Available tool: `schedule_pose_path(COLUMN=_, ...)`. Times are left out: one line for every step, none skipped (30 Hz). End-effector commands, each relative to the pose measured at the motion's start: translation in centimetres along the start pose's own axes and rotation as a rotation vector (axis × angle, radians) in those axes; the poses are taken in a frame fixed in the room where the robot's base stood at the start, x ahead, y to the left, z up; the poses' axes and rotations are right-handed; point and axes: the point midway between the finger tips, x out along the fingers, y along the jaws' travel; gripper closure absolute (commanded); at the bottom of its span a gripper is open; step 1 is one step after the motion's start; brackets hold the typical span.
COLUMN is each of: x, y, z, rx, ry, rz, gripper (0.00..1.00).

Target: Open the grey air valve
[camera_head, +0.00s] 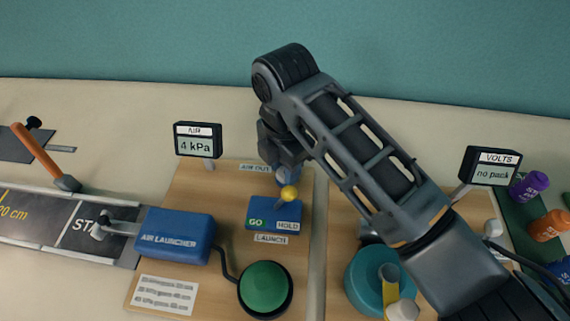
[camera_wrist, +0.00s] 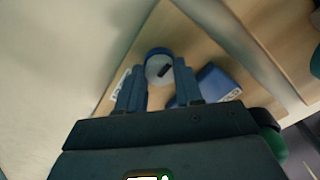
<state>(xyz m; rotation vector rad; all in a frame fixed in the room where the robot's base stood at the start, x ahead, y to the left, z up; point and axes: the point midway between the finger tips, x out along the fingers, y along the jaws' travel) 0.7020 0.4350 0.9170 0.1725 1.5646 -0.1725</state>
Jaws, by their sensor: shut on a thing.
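The air valve shows in the wrist view as a round knob (camera_wrist: 158,66) with a pale grey face, a short black mark and a blue rim. My gripper (camera_wrist: 160,76) points down at it, with one finger on each side, shut on it. In the head view my gripper (camera_head: 284,168) is beside the "AIR OUT" label (camera_head: 255,167) and mostly covers the valve. The AIR display (camera_head: 198,143) reads 4 kPa.
A blue GO/HOLD box (camera_head: 270,212) with a yellow-knobbed lever (camera_head: 289,193) stands just in front of my gripper. A green button (camera_head: 265,287) and the blue air launcher (camera_head: 176,236) are nearer. A teal round object (camera_head: 365,280) sits under my arm.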

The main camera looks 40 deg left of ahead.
Motion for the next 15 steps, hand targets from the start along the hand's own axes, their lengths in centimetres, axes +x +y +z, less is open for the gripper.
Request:
schedule_pose_path(x=-0.16, y=0.09, z=-0.04, rx=-0.003, ry=0.000, rz=0.003, gripper=0.95)
schedule_pose_path(x=-0.16, y=0.09, z=-0.05, rx=-0.003, ry=0.000, rz=0.003, gripper=0.95)
schedule_pose_path(x=-0.16, y=0.09, z=-0.05, rx=-0.003, ry=0.000, rz=0.003, gripper=0.95)
schedule_pose_path(x=-0.16, y=0.09, z=-0.04, rx=-0.003, ry=-0.001, rz=0.003, gripper=0.95)
schedule_pose_path(x=-0.16, y=0.09, z=-0.05, rx=-0.003, ry=-0.001, rz=0.003, gripper=0.95)
schedule_pose_path(x=-0.16, y=0.09, z=-0.05, rx=-0.002, ry=-0.001, rz=0.003, gripper=0.95)
schedule_pose_path(x=-0.16, y=0.09, z=-0.05, rx=-0.002, ry=-0.001, rz=0.003, gripper=0.95)
schedule_pose_path(x=-0.16, y=0.09, z=-0.05, rx=-0.002, ry=-0.001, rz=0.003, gripper=0.63)
schedule_pose_path(x=-0.16, y=0.09, z=-0.05, rx=-0.002, ry=-0.001, rz=0.003, gripper=0.59)
schedule_pose_path(x=-0.15, y=0.09, z=-0.04, rx=-0.002, ry=-0.001, rz=0.003, gripper=0.56)
schedule_pose_path(x=-0.14, y=0.08, z=-0.04, rx=-0.002, ry=-0.001, rz=0.002, gripper=0.53)
schedule_pose_path(x=-0.12, y=0.07, z=-0.03, rx=-0.001, ry=-0.001, rz=0.002, gripper=0.49)
schedule_pose_path(x=-0.11, y=0.06, z=-0.03, rx=-0.001, ry=-0.001, rz=0.002, gripper=0.47)
schedule_pose_path(x=-0.10, y=0.05, z=-0.03, rx=-0.001, ry=-0.001, rz=0.001, gripper=0.44)
schedule_pose_path(x=-0.08, y=0.04, z=-0.02, rx=0.000, ry=-0.001, rz=0.001, gripper=0.40)
